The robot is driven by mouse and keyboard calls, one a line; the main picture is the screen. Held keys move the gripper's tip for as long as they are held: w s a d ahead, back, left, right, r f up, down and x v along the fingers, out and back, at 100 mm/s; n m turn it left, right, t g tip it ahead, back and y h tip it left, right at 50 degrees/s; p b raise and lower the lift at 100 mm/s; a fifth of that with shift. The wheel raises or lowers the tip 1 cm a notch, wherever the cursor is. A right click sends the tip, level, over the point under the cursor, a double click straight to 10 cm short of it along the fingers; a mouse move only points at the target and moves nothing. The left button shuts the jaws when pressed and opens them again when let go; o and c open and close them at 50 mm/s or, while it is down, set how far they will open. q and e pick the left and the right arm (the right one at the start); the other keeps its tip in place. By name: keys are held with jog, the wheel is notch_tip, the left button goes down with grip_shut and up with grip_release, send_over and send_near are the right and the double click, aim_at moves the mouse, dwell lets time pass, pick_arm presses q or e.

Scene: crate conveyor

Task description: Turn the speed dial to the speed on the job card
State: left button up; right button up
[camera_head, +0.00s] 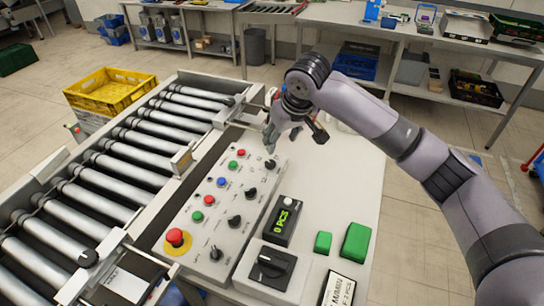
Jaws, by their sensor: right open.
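The sloped grey control panel (190,237) beside the conveyor carries several black knobs, coloured buttons and a red emergency stop (178,241). A larger black rotary dial (271,264) sits on a separate box in front. Labels are too small to tell which is the speed dial. My right gripper (293,142) is open and empty at the panel's far end, one finger just above the farthest black knob (270,164); contact cannot be told. A white card (341,290) with black print, partly cut off, lies at the bottom edge. My left gripper is out of view.
A roller conveyor (120,165) runs along the left, with a yellow crate (109,91) behind it. Benches with bins stand behind.

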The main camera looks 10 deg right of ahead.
jog(key=p, duration=0.1)
send_near(271, 163)
jog(key=p+x, duration=0.1)
jog(key=x, duration=0.5)
jog(key=shift+a+f, duration=0.1)
jog(key=shift+f, duration=0.1)
jog(key=shift+w+f, duration=0.2)
jog(key=shift+f, duration=0.1)
jog(key=shift+w+f, duration=0.15)
jog(key=shift+f, duration=0.25)
jog(key=shift+c, duration=0.3)
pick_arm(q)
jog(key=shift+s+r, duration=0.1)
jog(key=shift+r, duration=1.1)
pick_arm(e)
grip_shut()
